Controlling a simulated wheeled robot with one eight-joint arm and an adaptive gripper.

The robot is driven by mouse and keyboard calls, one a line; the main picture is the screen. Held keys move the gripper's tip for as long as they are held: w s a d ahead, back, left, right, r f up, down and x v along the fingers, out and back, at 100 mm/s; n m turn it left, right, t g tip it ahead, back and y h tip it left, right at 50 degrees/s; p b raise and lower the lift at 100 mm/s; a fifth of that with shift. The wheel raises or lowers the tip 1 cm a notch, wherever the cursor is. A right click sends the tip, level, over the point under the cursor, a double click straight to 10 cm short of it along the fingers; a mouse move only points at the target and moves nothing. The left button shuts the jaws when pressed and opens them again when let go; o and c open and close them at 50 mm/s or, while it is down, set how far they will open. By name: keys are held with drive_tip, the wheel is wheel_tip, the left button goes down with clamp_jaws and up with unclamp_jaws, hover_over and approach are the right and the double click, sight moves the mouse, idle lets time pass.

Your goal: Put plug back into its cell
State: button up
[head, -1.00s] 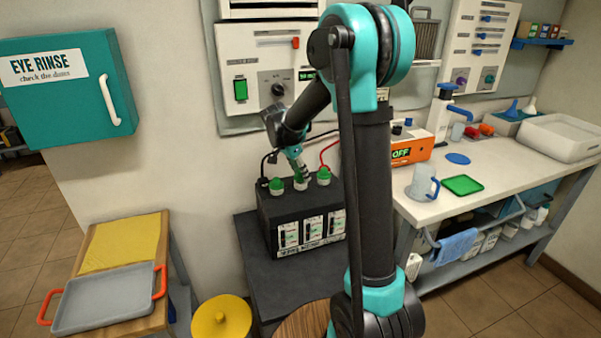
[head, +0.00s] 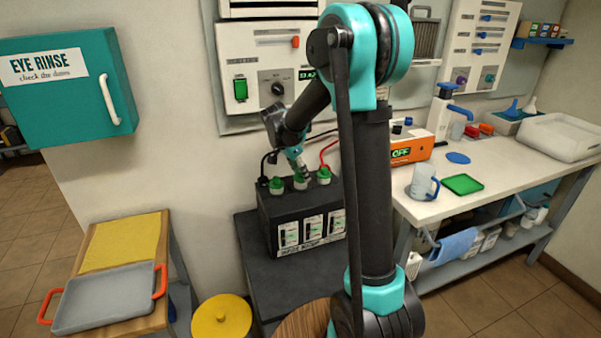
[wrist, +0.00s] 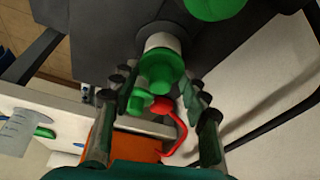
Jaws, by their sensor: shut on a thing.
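The black battery (head: 290,215) stands on a dark bench, with three white cell necks in a row on top. A green plug (head: 276,184) is on the left cell and another green plug (head: 323,175) is on the right cell. My gripper (head: 299,174) points down at the middle cell, shut on a green plug (wrist: 160,72). In the wrist view the held plug is between my fingers and lined up with the white neck (wrist: 158,42). I cannot tell whether it is fully seated. My fingers partly hide it in the head view.
A red cable (head: 328,154) and a black cable rise behind the battery, close to my gripper. The orange box (head: 411,150) reading OFF stands to the right on the white worktop (head: 490,190). A grey tray (head: 105,300) lies at the left.

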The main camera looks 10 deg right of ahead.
drive_tip(key=o, duration=0.9)
drive_tip(key=shift+r, duration=0.1)
drive_tip(key=shift+r, duration=3.4)
clamp_jaws()
drive_tip(key=shift+f, duration=0.55)
